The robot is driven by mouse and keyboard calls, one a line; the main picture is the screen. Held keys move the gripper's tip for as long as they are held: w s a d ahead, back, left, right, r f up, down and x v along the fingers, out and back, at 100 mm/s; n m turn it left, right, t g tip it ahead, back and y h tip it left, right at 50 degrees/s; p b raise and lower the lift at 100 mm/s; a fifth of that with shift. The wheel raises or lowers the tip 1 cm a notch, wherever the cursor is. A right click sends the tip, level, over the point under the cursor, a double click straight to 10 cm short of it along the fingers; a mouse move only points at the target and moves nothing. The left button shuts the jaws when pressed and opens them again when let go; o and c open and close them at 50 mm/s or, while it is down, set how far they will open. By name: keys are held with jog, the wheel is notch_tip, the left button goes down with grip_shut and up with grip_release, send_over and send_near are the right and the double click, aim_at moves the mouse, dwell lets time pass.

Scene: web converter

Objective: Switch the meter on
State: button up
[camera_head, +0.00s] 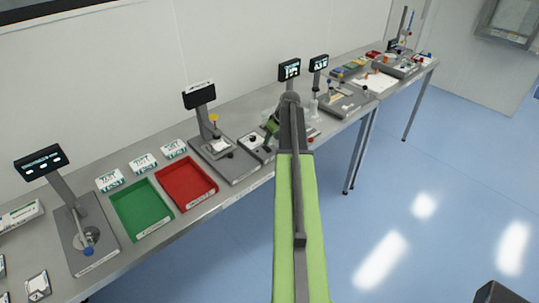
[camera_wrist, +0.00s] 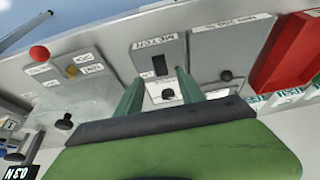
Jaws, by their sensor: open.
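A small grey box (camera_head: 257,146) stands on the bench beside my gripper (camera_head: 270,126) in the head view. In the wrist view, my gripper (camera_wrist: 158,78) has its two green fingers spread apart with nothing held between them. Between the fingers shows a grey panel (camera_wrist: 150,50) with a printed label, a dark rectangular slot or switch (camera_wrist: 160,65) and a black round knob (camera_wrist: 168,94) on a white patch. The fingers look near the panel; contact cannot be told. A dark, lit display (camera_head: 289,70) stands behind my arm. Which unit is the meter cannot be read.
A grey stand (camera_head: 225,158) with a dark screen (camera_head: 199,95) is left of the box. Red (camera_head: 187,181) and green (camera_head: 142,208) trays lie further left.

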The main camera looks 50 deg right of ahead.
aim_at(267, 148)
jog(key=b+x, duration=0.4)
jog(key=x, duration=0.2)
jog(key=shift+w+f+b, duration=0.15)
jog(key=shift+f+b, duration=0.15)
jog(key=shift+r, duration=0.1)
grip_shut()
